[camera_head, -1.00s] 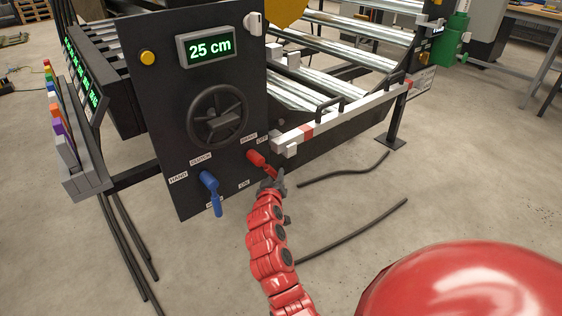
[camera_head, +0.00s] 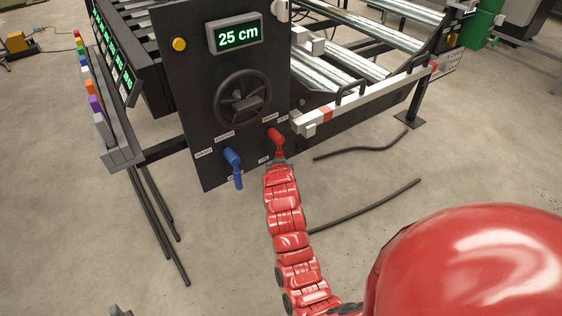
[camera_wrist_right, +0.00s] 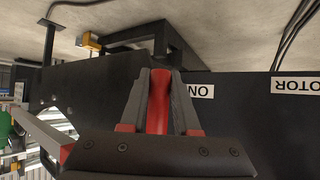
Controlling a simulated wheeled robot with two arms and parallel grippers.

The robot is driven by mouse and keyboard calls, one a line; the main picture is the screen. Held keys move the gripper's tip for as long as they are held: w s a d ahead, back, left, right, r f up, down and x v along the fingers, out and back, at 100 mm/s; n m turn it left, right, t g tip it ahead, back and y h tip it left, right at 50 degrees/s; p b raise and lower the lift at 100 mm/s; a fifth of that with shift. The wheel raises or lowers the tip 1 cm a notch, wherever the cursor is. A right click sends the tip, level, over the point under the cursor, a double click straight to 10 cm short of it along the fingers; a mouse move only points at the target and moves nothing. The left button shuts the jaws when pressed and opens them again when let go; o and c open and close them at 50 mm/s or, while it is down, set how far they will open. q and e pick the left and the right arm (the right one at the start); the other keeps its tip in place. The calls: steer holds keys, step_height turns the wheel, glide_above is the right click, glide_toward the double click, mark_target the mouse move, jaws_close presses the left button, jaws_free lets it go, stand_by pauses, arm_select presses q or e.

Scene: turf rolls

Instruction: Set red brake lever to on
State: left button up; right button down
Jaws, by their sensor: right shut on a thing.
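The red brake lever (camera_head: 276,139) is on the black control panel (camera_head: 205,120), below the handwheel. It points down and slightly right, between the OFF label (camera_head: 283,118) at upper right and the ON label (camera_head: 263,160) at lower left. My right gripper (camera_head: 277,161) is shut on the lever's lower end. In the right wrist view the red lever (camera_wrist_right: 158,95) lies between the two fingers, with the ON label (camera_wrist_right: 199,91) beside them. A small grey tip at the head view's bottom left edge may be my left gripper (camera_head: 119,310); its jaws cannot be made out.
A blue clutch lever (camera_head: 234,165) points down, left of the red one. The dark handwheel (camera_head: 242,97) and a display reading 25 cm (camera_head: 235,34) are above. A white bar (camera_head: 365,99) juts out right of the lever. Dark cables (camera_head: 365,207) lie on the floor.

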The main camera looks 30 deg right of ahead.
steer(key=shift+a, duration=0.1)
stand_by(0.3)
steer(key=c, duration=0.9)
jaws_free()
steer(key=shift+p+v, duration=3.25)
steer(key=shift+v, duration=5.45)
